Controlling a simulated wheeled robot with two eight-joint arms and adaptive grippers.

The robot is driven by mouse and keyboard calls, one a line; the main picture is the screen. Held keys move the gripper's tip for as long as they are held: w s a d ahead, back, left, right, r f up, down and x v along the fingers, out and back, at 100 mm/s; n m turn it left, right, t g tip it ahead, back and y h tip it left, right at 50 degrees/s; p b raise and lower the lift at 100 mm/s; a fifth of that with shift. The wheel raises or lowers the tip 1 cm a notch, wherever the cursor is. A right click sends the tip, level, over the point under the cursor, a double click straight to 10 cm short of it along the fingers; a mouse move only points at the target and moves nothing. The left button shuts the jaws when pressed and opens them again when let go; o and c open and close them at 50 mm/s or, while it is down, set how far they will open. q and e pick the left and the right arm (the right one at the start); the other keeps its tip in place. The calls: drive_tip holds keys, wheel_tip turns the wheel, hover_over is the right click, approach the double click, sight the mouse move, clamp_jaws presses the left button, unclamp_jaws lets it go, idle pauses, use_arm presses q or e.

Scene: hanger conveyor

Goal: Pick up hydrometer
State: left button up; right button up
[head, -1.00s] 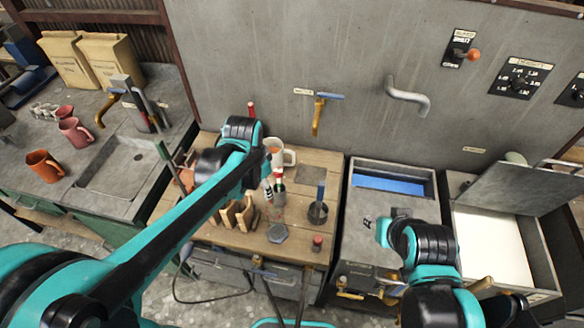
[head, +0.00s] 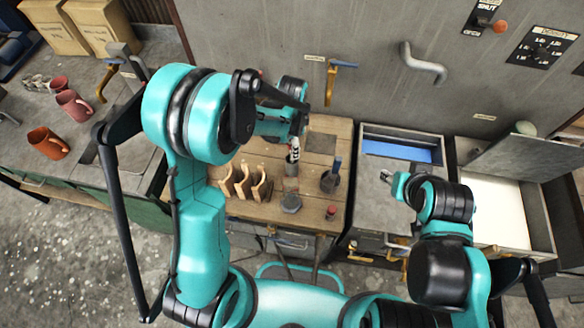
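My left arm comes over the wooden workbench (head: 310,200), and my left gripper (head: 294,148) points down near the middle of its back half. A slim piece with black and white bands shows at its tip. A small red and grey upright item (head: 291,168) stands just below it; it may be the hydrometer, but it is too small and partly hidden to be sure. I cannot tell whether the gripper touches it or how far the fingers are apart. My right gripper (head: 387,177) hangs over the grey sink unit, apart from the bench items, its opening unclear.
A wooden rack (head: 243,184), a dark cup (head: 330,182) with a blue-handled tool, a grey hexagonal piece (head: 291,203) and a red-topped item (head: 331,213) are on the bench. Mugs (head: 47,143) stand on the left counter.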

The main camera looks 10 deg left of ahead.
use_arm(q)
drive_tip(key=shift+f, duration=0.2)
drive_tip(key=c, duration=0.9)
drive_tip(key=shift+r, duration=0.15)
